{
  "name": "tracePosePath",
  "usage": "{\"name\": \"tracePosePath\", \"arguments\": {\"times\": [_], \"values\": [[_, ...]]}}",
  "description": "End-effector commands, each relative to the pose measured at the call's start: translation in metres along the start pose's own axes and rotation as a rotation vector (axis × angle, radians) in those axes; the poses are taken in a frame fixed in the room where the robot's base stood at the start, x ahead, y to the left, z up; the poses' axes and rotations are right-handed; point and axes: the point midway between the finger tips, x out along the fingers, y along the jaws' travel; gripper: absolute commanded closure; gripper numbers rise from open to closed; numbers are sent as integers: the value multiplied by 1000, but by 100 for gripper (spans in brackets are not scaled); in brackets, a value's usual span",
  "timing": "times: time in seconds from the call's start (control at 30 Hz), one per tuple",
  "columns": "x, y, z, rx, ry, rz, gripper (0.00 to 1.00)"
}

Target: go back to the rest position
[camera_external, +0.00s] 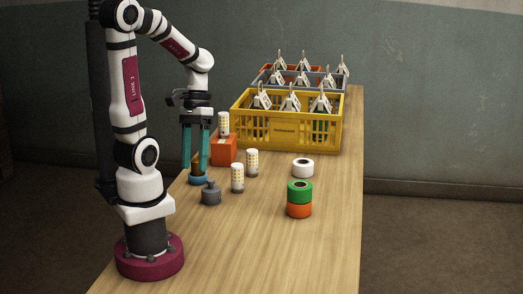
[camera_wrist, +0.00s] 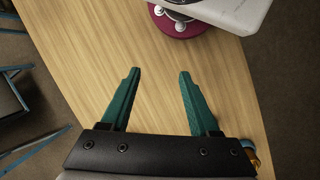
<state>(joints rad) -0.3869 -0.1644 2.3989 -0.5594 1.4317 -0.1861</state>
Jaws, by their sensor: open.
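My gripper (camera_external: 194,165) points down over the left side of the table in the external view, with its two teal fingers apart and nothing between them.
A grey weight-like object (camera_external: 211,194), white patterned cylinders (camera_external: 237,178), an orange box (camera_external: 224,150), a white roll (camera_external: 303,168) and stacked green and orange rolls (camera_external: 299,198) stand nearby. The front right is clear.

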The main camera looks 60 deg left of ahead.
Motion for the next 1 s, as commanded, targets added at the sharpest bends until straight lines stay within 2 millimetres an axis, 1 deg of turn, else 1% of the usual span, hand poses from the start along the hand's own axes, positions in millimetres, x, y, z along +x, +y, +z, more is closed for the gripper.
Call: {"name": "tracePosePath", "arguments": {"times": [0.03, 0.1, 0.2, 0.23, 0.33, 1.0], "values": [[-3, 3, 13, 208, 46, -126, 38], [-7, -2, 24, 446, 96, -275, 38], [-12, -6, 28, 639, 140, -397, 38], [-13, -7, 29, 667, 147, -416, 38], [-14, -8, 29, 697, 153, -436, 38], [-14, -8, 29, 691, 152, -433, 38]]}}
